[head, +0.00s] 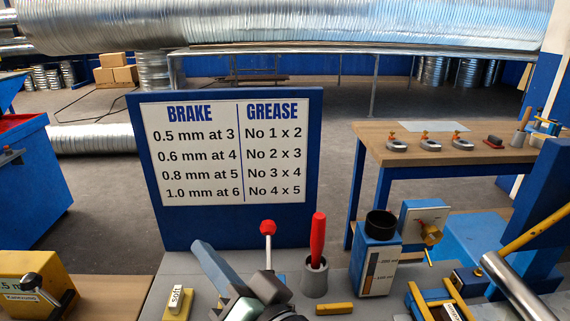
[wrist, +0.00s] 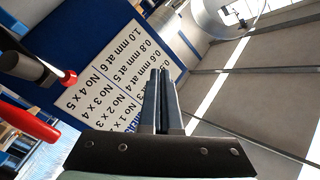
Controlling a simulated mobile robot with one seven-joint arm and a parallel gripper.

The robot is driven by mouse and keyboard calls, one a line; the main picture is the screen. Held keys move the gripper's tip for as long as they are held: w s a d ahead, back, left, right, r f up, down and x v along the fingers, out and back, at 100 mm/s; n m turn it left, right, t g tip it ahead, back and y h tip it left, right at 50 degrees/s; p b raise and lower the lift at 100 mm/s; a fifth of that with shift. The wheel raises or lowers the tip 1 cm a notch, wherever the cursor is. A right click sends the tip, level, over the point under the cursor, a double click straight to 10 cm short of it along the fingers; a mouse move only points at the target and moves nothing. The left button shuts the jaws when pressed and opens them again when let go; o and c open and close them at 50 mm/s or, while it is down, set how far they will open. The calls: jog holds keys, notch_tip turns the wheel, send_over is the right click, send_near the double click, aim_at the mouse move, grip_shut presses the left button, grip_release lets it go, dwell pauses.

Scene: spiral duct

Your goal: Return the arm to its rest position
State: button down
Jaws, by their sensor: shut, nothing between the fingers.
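My gripper (head: 205,252) is at the bottom middle of the head view, pointing up and left above the grey bench top, in front of the blue sign board. In the wrist view its two fingers (wrist: 160,75) lie side by side, shut, with nothing between them. The sign board (head: 233,220) carries a white chart (head: 235,150) of brake and grease settings. The chart also shows behind the fingers in the wrist view (wrist: 110,88). The rest of my arm is mostly out of view.
Near my gripper are a red-knobbed lever (head: 268,228), a red-handled tool (head: 318,240) in a grey holder, a yellow block marked soft (head: 178,304) and a blue gauge box (head: 376,262). A wooden table (head: 440,150) stands at right. Large silver duct (head: 300,25) spans the back.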

jog(key=w+d+r+n+t+h, duration=0.1)
jog(key=d+r+t+h, duration=0.25)
jog(key=r, duration=0.45)
jog(key=d+r+n+t+h, duration=0.15)
jog(key=r+t, duration=0.25)
jog(key=r, duration=0.5)
jog(key=s+d+r+t+h, duration=0.4)
jog(key=s+r+t+h, duration=0.3)
jog(key=r, duration=0.7)
notch_tip(320, 180, up, 13)
jog(key=s+p, duration=0.1)
jog(key=p, duration=1.3)
jog(key=shift+d+r+m+g, duration=0.2)
jog(key=shift+m+g, duration=0.25)
